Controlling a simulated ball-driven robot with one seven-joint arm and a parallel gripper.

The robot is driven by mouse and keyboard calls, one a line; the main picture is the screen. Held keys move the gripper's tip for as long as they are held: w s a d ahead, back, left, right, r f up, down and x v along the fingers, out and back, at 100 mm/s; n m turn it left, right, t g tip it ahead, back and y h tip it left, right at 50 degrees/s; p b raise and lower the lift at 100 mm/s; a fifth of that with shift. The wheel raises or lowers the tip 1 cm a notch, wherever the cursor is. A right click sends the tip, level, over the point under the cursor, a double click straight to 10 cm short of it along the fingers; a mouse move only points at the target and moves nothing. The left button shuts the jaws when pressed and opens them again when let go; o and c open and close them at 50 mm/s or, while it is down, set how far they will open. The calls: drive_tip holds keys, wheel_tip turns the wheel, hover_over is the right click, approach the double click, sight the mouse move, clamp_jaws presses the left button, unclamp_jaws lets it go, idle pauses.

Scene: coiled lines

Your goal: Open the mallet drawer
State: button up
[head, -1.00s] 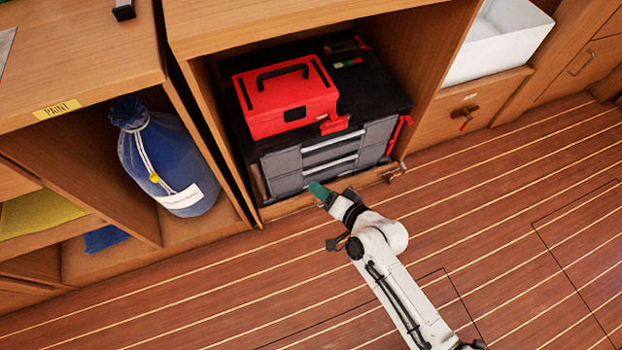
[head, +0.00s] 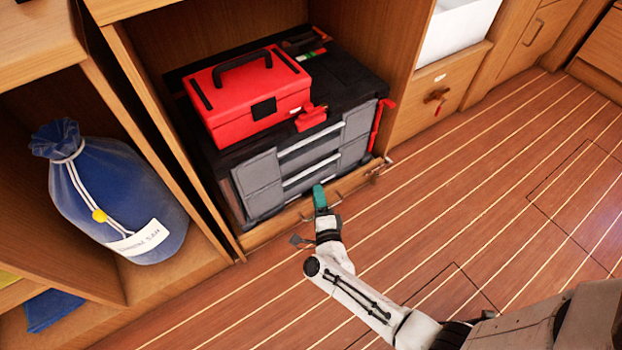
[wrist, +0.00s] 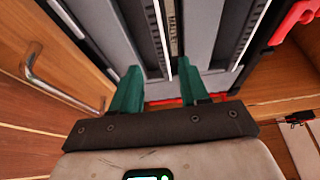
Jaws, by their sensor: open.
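The grey-black tool chest (head: 262,185) stands in the open wooden locker. Its front has two shut drawers with pale bar handles, an upper one (head: 312,138) and a lower one (head: 312,175). In the wrist view the lower handle (wrist: 156,30) runs up the picture. Beside it is a partly cut-off label (wrist: 173,28) that seems to read "MALLE". My gripper (head: 319,190), with green fingers, is just in front of the chest's lower front. In the wrist view my gripper (wrist: 157,75) is open and empty, fingers pointing at the chest front, apart from the handle as far as I can tell.
A red toolbox (head: 250,95) sits on the chest. A wooden front with a metal handle (wrist: 65,85) lies below the chest. A blue bag (head: 115,200) is in the left compartment. A white bin (head: 455,30) stands at right. The plank floor is clear.

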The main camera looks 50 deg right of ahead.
sight(312, 172)
drive_tip(key=b+x, duration=0.2)
drive_tip(key=x, duration=0.5)
drive_tip(key=shift+w+d, duration=0.2)
drive_tip(key=shift+w, duration=0.1)
clamp_jaws()
idle(0.4)
